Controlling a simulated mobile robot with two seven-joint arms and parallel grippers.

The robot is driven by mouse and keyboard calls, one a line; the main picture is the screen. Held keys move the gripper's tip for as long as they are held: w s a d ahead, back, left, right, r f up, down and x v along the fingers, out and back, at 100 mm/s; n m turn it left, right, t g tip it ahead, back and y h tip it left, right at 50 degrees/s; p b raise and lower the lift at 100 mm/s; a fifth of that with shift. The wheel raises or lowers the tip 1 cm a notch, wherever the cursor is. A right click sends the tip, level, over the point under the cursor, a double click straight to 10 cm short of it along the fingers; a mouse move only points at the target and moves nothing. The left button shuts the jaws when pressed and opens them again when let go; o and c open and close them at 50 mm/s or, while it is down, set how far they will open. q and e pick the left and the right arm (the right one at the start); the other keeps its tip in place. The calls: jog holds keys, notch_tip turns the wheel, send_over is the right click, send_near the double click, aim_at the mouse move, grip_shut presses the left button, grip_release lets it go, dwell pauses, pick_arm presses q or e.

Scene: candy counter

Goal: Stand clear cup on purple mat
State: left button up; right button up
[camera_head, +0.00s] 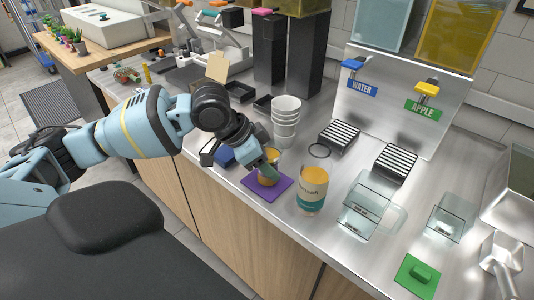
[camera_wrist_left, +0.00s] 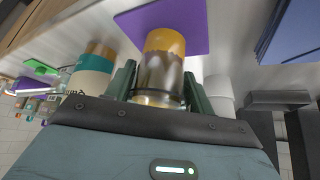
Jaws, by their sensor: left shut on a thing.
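The clear cup (camera_head: 267,181), with orange contents in its lower part, is upright over the purple mat (camera_head: 278,188). My left gripper (camera_head: 268,166) is shut on the cup from above and behind it. In the left wrist view the cup (camera_wrist_left: 164,68) sits between the two fingers (camera_wrist_left: 160,90), with its orange end toward the purple mat (camera_wrist_left: 192,22). The cup's bottom overlaps the mat in both views; I cannot tell whether it touches. The gripper hides part of the cup's upper side. My right gripper is not in view.
A labelled jar of orange liquid (camera_head: 312,190) stands close right of the mat. Stacked white cups (camera_head: 286,122) stand behind it. A blue item (camera_head: 224,156) lies left. Glass containers (camera_head: 366,203), a green pad (camera_head: 416,277) and WATER and APPLE dispensers (camera_head: 425,92) are at right.

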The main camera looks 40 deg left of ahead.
pick_arm(q)
jog(key=shift+f, duration=0.15)
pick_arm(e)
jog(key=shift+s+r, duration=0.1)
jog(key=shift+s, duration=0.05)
pick_arm(q)
jog(key=o, duration=1.1)
jog(key=shift+f, duration=0.1)
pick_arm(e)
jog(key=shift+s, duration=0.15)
pick_arm(q)
jog(key=shift+a+r, duration=0.1)
jog(key=shift+r, duration=0.3)
jog(key=p+v, duration=0.1)
jog(key=v, duration=1)
jog(key=shift+s+a+r, duration=0.1)
jog(key=shift+s+r, duration=0.05)
jog(key=shift+r, duration=0.1)
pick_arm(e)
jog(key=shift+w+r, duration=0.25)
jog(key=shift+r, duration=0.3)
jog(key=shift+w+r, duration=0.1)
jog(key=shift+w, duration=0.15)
